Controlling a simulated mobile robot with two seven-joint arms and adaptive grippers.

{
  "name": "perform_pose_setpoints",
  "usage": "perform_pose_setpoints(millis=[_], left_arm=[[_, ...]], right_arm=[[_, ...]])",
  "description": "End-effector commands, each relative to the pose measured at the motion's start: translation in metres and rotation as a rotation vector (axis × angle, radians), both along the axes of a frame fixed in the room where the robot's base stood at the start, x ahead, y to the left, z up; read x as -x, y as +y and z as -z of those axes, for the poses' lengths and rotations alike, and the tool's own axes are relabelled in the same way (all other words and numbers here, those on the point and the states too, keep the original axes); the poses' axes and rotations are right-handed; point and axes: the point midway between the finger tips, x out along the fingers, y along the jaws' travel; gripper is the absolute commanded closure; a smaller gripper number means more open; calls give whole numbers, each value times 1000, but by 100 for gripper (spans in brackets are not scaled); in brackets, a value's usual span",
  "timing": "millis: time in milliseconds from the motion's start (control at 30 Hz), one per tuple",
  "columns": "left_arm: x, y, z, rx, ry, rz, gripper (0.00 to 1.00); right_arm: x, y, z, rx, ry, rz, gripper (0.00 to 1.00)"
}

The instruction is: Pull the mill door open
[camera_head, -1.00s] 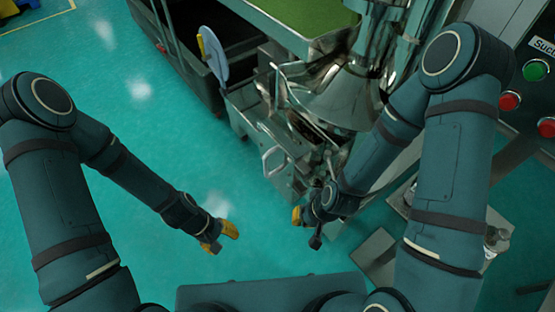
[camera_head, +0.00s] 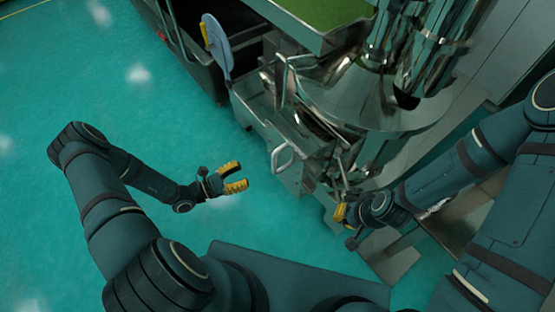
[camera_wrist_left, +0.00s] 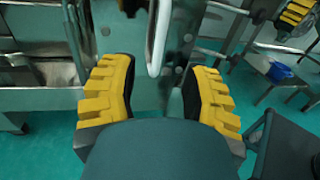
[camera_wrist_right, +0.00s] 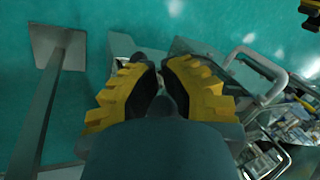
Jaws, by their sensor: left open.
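The steel mill (camera_head: 287,118) stands in the middle of the head view. A looped metal handle (camera_head: 292,152) sticks out from its lower front, where the door seems to be; the door's edges are hard to make out. My left gripper (camera_head: 245,177) is open and empty, just left of the handle. In the left wrist view the handle (camera_wrist_left: 152,62) hangs ahead, roughly between the open fingers (camera_wrist_left: 158,95), with no clear contact. My right gripper (camera_head: 340,212) is low beside the machine's right side.
A conical steel sieve vessel (camera_head: 345,95) rises behind the mill. A dark cart (camera_head: 197,72) and a pale round disc (camera_head: 217,45) stand at the back left. A metal base plate (camera_head: 390,255) lies near my right arm. Green floor at left is clear.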

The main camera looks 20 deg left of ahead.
Motion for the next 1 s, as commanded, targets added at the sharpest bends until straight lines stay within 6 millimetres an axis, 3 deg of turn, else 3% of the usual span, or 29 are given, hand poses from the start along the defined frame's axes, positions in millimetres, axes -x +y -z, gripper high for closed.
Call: perform_pose_setpoints(millis=[500,700,1000], left_arm=[[-62,-75,0,0,0,7,53],[-75,-89,0,-1,0,5,53],[-78,-92,0,-2,1,5,53]], right_arm=[[-2,0,11,1,-6,1,100],[-3,0,14,2,-7,2,100],[-3,-1,14,2,-8,2,100]])
